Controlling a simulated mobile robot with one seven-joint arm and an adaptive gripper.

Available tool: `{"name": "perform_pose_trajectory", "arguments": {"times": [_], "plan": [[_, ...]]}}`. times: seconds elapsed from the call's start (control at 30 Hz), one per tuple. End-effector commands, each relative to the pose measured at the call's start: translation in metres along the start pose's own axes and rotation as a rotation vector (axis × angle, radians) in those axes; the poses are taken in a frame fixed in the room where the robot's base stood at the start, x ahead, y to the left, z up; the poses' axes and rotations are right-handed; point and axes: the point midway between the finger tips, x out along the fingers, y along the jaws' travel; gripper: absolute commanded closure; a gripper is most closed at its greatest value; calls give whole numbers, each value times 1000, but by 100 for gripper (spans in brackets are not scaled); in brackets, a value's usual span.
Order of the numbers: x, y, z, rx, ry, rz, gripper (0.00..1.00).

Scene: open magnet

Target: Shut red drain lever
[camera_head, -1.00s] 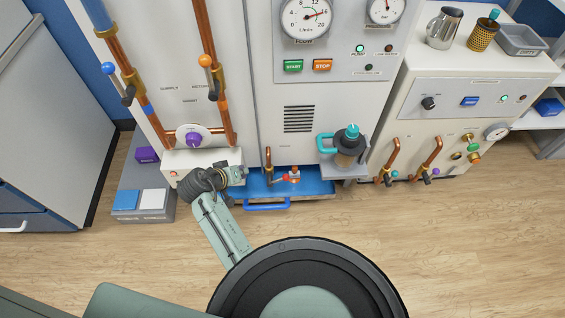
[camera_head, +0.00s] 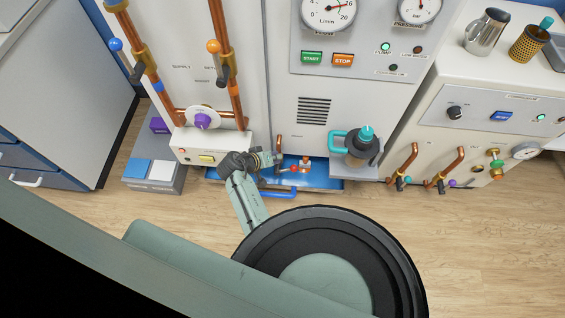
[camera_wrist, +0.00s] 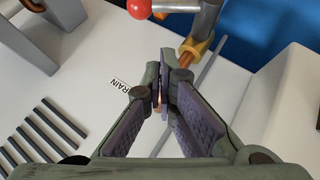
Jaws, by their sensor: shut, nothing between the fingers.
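The drain lever is a grey bar with a red ball end (camera_wrist: 138,8), at the top of the wrist view. It joins a brass valve (camera_wrist: 197,46) on a copper pipe. In the head view the copper drain pipe (camera_head: 280,146) comes out low on the middle cabinet, above a blue tray; the lever there is small and partly hidden by my gripper. My gripper (camera_wrist: 163,88) is shut and empty, its fingertips in front of the white panel, apart from the red ball in the picture. The left finger partly covers the DRAIN label (camera_wrist: 121,87).
The blue tray (camera_head: 325,184) lies below the pipe. A teal-handled jug (camera_head: 361,146) is on a shelf to the right. Open floor lies in front.

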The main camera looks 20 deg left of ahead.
Motion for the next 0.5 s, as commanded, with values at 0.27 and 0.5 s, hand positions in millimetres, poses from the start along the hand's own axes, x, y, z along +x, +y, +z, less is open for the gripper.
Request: {"name": "perform_pose_trajectory", "arguments": {"times": [0.27,0.5], "plan": [[29,0,23,-2,0,0,100],[35,0,29,0,0,-1,100]]}}
